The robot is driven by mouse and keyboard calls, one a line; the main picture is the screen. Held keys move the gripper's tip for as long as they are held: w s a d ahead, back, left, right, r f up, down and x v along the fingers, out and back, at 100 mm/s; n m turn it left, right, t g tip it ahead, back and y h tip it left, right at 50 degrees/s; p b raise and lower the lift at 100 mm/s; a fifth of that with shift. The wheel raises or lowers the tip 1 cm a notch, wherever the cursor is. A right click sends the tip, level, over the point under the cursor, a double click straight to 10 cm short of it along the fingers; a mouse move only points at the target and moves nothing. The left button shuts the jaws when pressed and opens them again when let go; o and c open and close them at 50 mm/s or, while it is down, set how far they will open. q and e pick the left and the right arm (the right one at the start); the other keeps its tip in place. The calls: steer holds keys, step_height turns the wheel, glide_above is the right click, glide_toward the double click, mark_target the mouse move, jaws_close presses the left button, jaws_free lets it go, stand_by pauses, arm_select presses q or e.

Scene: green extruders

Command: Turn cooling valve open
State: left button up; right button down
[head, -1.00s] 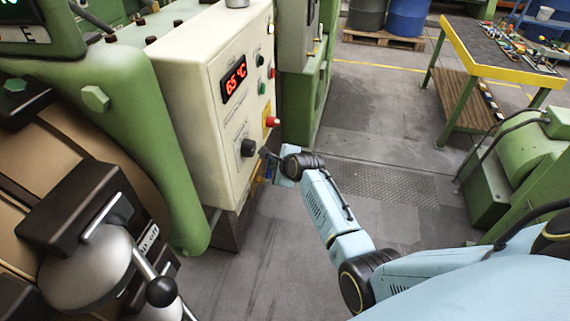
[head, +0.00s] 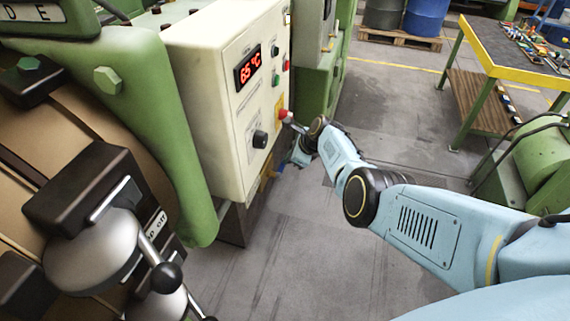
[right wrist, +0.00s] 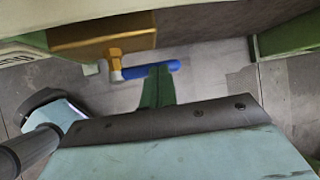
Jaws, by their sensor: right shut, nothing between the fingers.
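The cooling valve (right wrist: 148,69) shows in the right wrist view as a brass fitting with a blue lever pointing right, below a brass-coloured block. In the head view only a small yellow-brass part (head: 270,172) shows under the front edge of the cream control cabinet (head: 215,125). My right gripper (right wrist: 158,80) is shut and empty. Its green fingertips overlap the blue lever in the right wrist view; I cannot tell whether they touch it. In the head view the right gripper (head: 296,160) is small and partly hidden, just right of the cabinet's lower corner. My left gripper is out of view.
The cabinet carries a red 65 °C display (head: 248,67), a black knob (head: 260,139) and a red button (head: 282,113). Green machine parts (head: 180,140) stand at the left. A yellow-edged workbench (head: 525,72) stands at the back right. The floor between is clear.

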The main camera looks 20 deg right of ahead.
steer(key=shift+d+f, duration=0.1)
stand_by(0.6)
steer(key=shift+s+a+p, duration=0.55)
steer(key=shift+s+p, duration=0.05)
steer(key=shift+p, duration=0.55)
steer(key=shift+s+d+r+p, duration=0.15)
steer(key=shift+d+r+p, duration=0.05)
steer(key=shift+r+p, duration=0.45)
steer(key=w+d+p+v, duration=0.1)
steer(key=p+v, duration=0.4)
steer(key=v, duration=0.7)
steer(key=shift+w+d+r, duration=0.2)
steer(key=shift+d+r, duration=0.1)
steer(key=shift+d, duration=0.2)
